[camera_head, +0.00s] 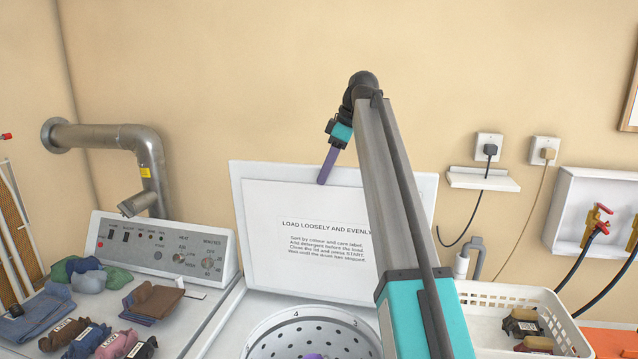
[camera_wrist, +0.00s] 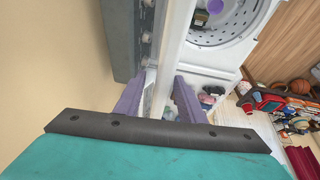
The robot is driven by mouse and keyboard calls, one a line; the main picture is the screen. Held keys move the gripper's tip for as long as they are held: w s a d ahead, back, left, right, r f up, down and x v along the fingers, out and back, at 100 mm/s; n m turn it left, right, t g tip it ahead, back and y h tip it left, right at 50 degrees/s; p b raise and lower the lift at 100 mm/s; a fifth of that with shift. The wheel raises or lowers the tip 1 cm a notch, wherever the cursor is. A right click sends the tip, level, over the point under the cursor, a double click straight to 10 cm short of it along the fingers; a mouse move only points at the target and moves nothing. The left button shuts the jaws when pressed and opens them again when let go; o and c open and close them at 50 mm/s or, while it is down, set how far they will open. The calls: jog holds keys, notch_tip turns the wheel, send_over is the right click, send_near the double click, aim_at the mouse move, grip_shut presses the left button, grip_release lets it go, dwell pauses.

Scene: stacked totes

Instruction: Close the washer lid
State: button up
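The washer lid (camera_head: 262,195) is a white panel standing upright behind the drum opening, with a printed loading notice on its inner face. The washer drum (camera_head: 280,336) below it is open, and a bit of purple shows inside. The drum also shows in the wrist view (camera_wrist: 236,22). My gripper (camera_head: 323,181) is at the lid's top edge, with one purple finger in front of the lid. In the wrist view my fingers (camera_wrist: 164,80) are apart, on either side of the lid's edge. Whether they touch it is unclear. My arm hides the lid's right part.
A grey control panel (camera_head: 165,247) and folded and rolled clothes (camera_head: 95,340) are on the left. A white basket (camera_head: 500,294) with small items stands on the right. Taps with hoses (camera_head: 597,222) and plugged cords (camera_head: 489,147) are on the wall.

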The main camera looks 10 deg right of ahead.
jog(key=shift+p+x, duration=0.45)
jog(key=shift+x, duration=1.4)
jog(key=shift+c, duration=0.2)
grip_shut()
jog(key=shift+s+a, duration=0.1)
jog(key=shift+s, duration=0.05)
